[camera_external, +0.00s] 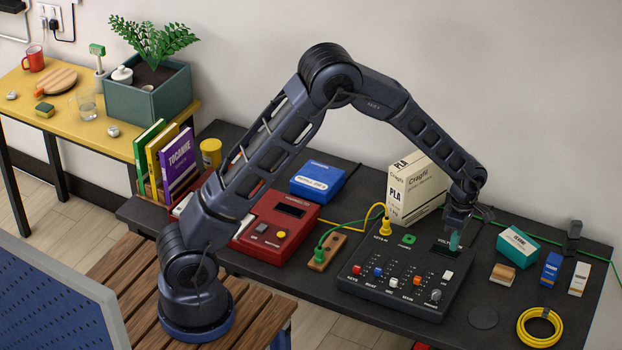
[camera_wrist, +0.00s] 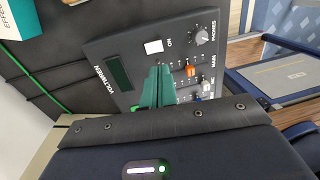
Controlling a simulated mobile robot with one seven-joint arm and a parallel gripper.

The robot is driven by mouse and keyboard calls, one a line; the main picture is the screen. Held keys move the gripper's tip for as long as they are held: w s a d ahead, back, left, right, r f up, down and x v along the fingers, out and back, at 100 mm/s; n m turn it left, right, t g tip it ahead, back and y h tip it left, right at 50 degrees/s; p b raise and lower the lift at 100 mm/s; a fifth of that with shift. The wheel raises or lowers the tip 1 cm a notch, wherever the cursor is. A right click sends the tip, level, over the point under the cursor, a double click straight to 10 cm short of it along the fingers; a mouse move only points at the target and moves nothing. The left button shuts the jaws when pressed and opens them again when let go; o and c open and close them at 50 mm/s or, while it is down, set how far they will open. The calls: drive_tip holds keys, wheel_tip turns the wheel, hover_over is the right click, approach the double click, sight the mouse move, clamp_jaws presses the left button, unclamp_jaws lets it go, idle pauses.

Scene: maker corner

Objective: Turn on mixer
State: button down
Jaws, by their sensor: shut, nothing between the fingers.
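The mixer (camera_external: 372,284) is a dark panel with coloured sliders, a knob, a small display and a white button on the black table. In the wrist view the mixer (camera_wrist: 100,50) fills the upper middle, with the white button (camera_wrist: 153,47) beside the label "ON". The white button also shows at the mixer's right side in the outside view (camera_external: 447,276). My gripper (camera_external: 454,242) is over the mixer's upper right, near the display. In the wrist view my gripper's teal fingers (camera_wrist: 157,86) are shut and empty, just below the white button and apart from it.
A teal box (camera_external: 517,248), small boxes and a yellow cable coil (camera_external: 540,327) lie to the right. A red device (camera_external: 275,222) is left.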

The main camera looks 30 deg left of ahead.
sight(447, 277)
drive_tip(key=f, duration=0.6)
drive_tip(key=s+f, duration=0.1)
drive_tip(key=f, duration=0.2)
drive_tip(key=shift+s+f, duration=0.1)
drive_tip(key=shift+f, duration=0.15)
drive_tip(key=shift+s+f, duration=0.1)
drive_tip(key=shift+f, duration=0.1)
drive_tip(key=shift+w+r, duration=0.2)
drive_tip(key=shift+w, duration=0.6)
drive_tip(key=shift+r, duration=0.1)
wheel_tip(447, 277, up, 14)
drive_tip(key=w, duration=0.1)
drive_tip(key=shift+w, duration=0.35)
idle(0.4)
drive_tip(key=shift+s+a, duration=0.1)
drive_tip(key=shift+s, duration=0.6)
